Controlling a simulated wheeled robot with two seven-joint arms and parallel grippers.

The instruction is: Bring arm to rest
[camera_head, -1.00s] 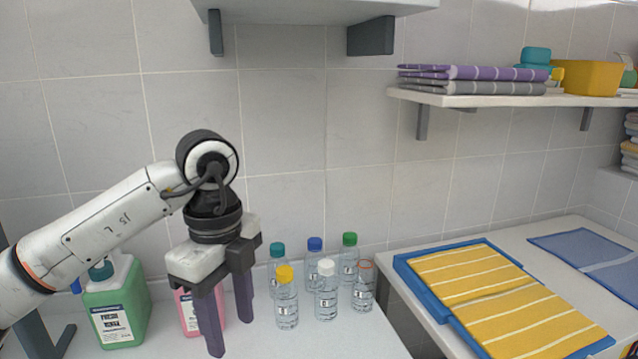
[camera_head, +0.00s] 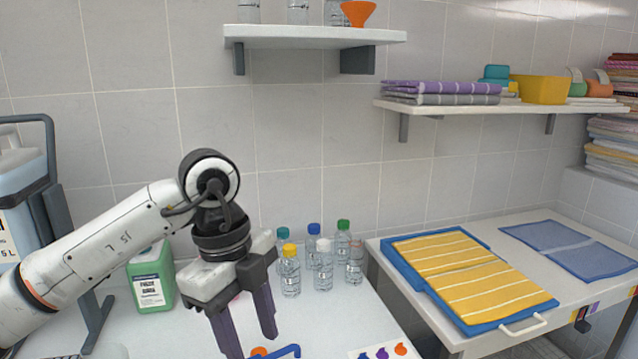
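My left gripper (camera_head: 247,323) hangs over the white counter (camera_head: 330,318), fingers pointing down. Its two dark purple fingers are apart, with nothing seen between them. The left arm comes in from the left edge. My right gripper is out of view. Several clear bottles with coloured caps, among them a yellow-capped bottle (camera_head: 290,275) and a green-capped bottle (camera_head: 343,242), stand just right of and behind the gripper. A green jug (camera_head: 152,280) stands left of it. A pink thing behind the gripper is almost wholly hidden.
A folded yellow striped towel (camera_head: 470,282) lies on a blue tray (camera_head: 408,277) on the right-hand table. A blue mat (camera_head: 568,248) lies beyond. A large jug on a stand (camera_head: 22,215) is at the left. Shelves (camera_head: 315,35) hang above. A blue hooked thing (camera_head: 285,351) lies low in front.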

